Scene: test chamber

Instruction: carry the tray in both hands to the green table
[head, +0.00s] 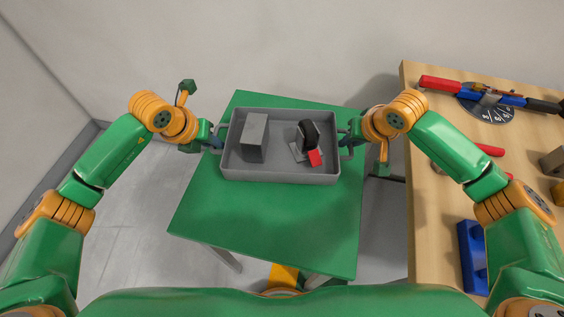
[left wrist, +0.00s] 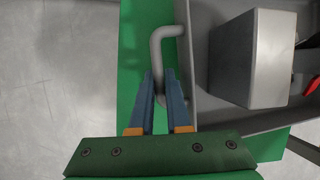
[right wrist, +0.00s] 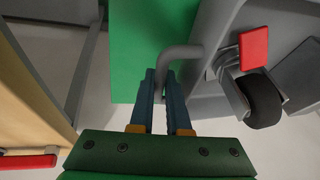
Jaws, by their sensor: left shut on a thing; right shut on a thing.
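The grey tray (head: 280,175) is over the green table (head: 270,220), toward its far part; I cannot tell whether it rests on the top or is just above it. My left gripper (head: 217,140) is shut on the tray's left handle, which shows between the fingers in the left wrist view (left wrist: 163,50). My right gripper (head: 345,142) is shut on the right handle, seen in the right wrist view (right wrist: 178,55).
A wooden workbench (head: 430,200) stands close on the right with a red and blue tool (head: 490,95), a blue part (head: 472,255) and other items on it. A wall is behind the green table. The table's near part is bare, and the floor to its left is clear.

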